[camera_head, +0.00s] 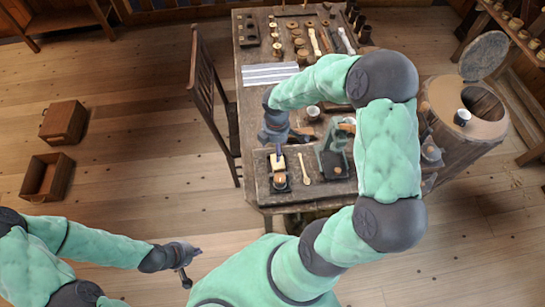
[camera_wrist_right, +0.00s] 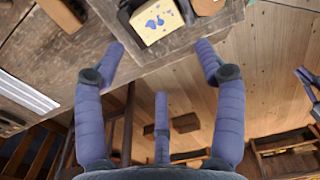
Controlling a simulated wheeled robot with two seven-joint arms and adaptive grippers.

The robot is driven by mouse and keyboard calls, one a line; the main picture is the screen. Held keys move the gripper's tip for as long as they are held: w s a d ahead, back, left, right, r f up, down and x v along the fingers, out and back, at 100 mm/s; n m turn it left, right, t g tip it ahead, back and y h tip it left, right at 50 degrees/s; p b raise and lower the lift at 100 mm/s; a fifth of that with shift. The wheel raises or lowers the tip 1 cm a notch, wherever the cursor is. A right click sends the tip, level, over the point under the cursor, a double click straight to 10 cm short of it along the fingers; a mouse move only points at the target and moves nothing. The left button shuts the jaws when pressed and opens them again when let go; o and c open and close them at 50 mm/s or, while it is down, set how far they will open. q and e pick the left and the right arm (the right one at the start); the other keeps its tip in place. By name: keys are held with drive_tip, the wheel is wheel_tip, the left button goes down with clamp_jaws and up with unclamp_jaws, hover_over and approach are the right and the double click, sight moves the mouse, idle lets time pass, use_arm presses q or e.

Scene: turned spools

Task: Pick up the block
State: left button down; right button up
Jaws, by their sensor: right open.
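The likely block is a cream piece with blue blotches (camera_wrist_right: 157,22), in a dark holder at the top of the right wrist view. In the head view it shows as a small pale piece (camera_head: 278,164) near the table's front edge. My right gripper (camera_head: 277,150) is directly by it there, partly covering it. In the wrist view my right gripper (camera_wrist_right: 160,62) is open and empty, its fingers spread below the block, with a gap to it. My left gripper (camera_head: 187,264) hangs over the floor at lower left, away from the table; its opening is unclear.
The wooden table (camera_head: 256,118) holds a wooden spoon (camera_head: 304,169), a green device (camera_head: 332,160), a striped sheet (camera_head: 270,74) and several turned pieces at the back. A chair (camera_head: 207,90) stands left, a barrel (camera_head: 455,135) right. Two wooden boxes (camera_head: 62,122) lie on open floor.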

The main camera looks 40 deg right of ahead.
drive_tip(key=b, duration=0.1)
hover_over(278, 164)
drive_tip(key=w, duration=0.1)
drive_tip(key=f, duration=0.5)
drive_tip(key=shift+w, duration=0.2)
drive_tip(key=shift+d+f+b, duration=0.2)
drive_tip(key=shift+f+b, duration=0.15)
drive_tip(key=shift+f, duration=1)
drive_tip(key=shift+d+f+b, duration=0.2)
drive_tip(key=shift+f+b, duration=0.15)
drive_tip(key=shift+f, duration=1)
drive_tip(key=shift+s+r, duration=0.1)
drive_tip(key=c, duration=1.1)
